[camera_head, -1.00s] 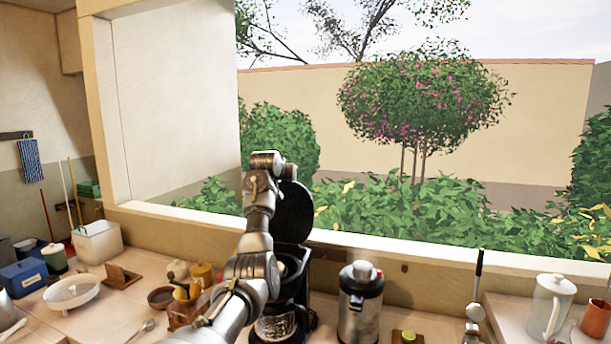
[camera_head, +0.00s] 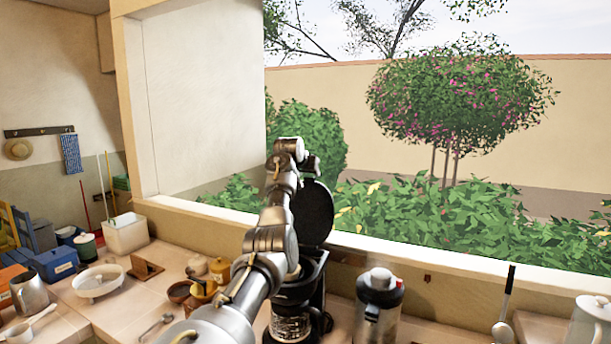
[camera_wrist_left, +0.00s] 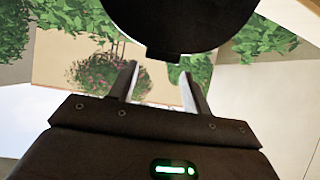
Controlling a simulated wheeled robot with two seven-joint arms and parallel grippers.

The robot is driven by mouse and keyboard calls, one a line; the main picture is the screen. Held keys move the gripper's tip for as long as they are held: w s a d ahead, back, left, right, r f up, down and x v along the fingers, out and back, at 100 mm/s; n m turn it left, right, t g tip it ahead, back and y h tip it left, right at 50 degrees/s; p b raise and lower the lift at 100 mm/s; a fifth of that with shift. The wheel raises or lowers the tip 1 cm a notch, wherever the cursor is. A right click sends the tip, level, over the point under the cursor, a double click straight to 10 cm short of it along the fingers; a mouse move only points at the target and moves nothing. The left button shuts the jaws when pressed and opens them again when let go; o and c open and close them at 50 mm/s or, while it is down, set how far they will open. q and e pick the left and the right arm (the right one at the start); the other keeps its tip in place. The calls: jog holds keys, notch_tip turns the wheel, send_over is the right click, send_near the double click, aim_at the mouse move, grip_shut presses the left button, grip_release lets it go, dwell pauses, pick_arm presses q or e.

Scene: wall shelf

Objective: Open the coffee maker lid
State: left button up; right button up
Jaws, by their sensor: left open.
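The black coffee maker (camera_head: 312,277) stands on the counter below the window, partly hidden behind my left arm. Its round black lid (camera_head: 313,212) stands raised, roughly upright above the body. A glass carafe (camera_head: 290,326) sits in its lower part. My left gripper (camera_head: 311,166) is at the upper edge of the lid. In the left wrist view the gripper (camera_wrist_left: 158,68) is open, its two fingers apart with nothing seen held between them. The dark lid (camera_wrist_left: 180,18) fills the top there, with its small tab (camera_wrist_left: 164,54) near the fingertips. Contact cannot be told. My right gripper is out of view.
A steel and black flask (camera_head: 379,305) stands right of the coffee maker. A white pitcher (camera_head: 590,322) is at the far right. To the left are a yellow jar (camera_head: 220,268), a brown bowl (camera_head: 179,291) and a white dish (camera_head: 98,287). The window sill (camera_head: 400,259) runs behind.

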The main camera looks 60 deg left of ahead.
pick_arm(q)
jog(key=shift+o, duration=1.2)
jog(key=shift+s+d, duration=0.1)
jog(key=shift+d, duration=0.1)
jog(key=shift+s+a, duration=0.1)
jog(key=b+v, duration=0.6)
jog(key=v, duration=0.4)
jog(key=shift+s+d+r+b, duration=0.2)
jog(key=shift+d+r+b, duration=0.05)
jog(key=shift+d+b, duration=0.1)
jog(key=shift+a, duration=0.1)
